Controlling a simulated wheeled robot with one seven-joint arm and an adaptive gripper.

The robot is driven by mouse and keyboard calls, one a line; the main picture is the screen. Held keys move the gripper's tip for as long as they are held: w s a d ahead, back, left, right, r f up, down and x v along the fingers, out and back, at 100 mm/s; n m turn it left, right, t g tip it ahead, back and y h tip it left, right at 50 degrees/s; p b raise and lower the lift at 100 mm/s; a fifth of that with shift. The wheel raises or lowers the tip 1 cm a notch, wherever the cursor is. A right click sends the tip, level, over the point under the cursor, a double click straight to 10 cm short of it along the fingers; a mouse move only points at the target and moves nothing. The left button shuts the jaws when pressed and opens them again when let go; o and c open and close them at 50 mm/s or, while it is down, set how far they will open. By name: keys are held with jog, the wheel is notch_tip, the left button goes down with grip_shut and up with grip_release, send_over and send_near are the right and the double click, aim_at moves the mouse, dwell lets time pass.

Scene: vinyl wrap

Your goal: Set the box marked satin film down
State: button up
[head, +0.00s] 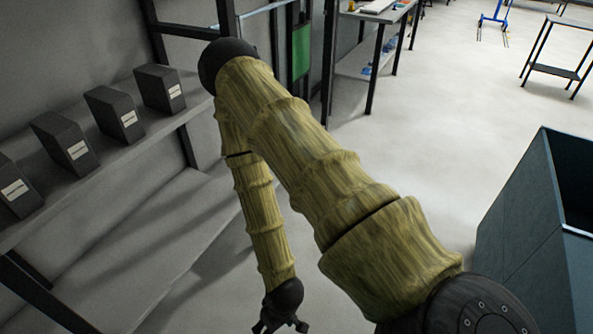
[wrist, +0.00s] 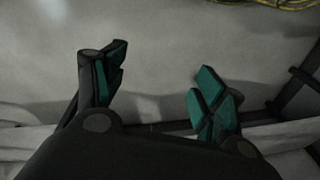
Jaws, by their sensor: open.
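Several dark grey boxes with white labels stand in a row on the upper shelf at the left of the head view: one at the far left edge (head: 16,188), a second (head: 65,143), a third (head: 115,113) and a fourth (head: 160,87). The label print is too small to read, so I cannot tell which box is marked satin film. My gripper (head: 280,326) hangs low at the bottom of the head view, right of the shelf and apart from the boxes. In the wrist view, my gripper (wrist: 160,72) has its teal-padded fingers spread, with nothing between them.
The grey shelf board (head: 130,150) has bare room in front of the boxes, and a lower board (head: 130,262) looks empty. A dark bin (head: 520,225) stands at the right. Tables (head: 372,14) are farther back. Pale floor (head: 450,110) is open between.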

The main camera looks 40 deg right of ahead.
jog(key=s+d+f+g+h, duration=0.1)
jog(key=s+d, duration=0.1)
jog(key=s, duration=0.5)
jog(key=shift+d+f, duration=0.15)
jog(key=shift+d, duration=0.1)
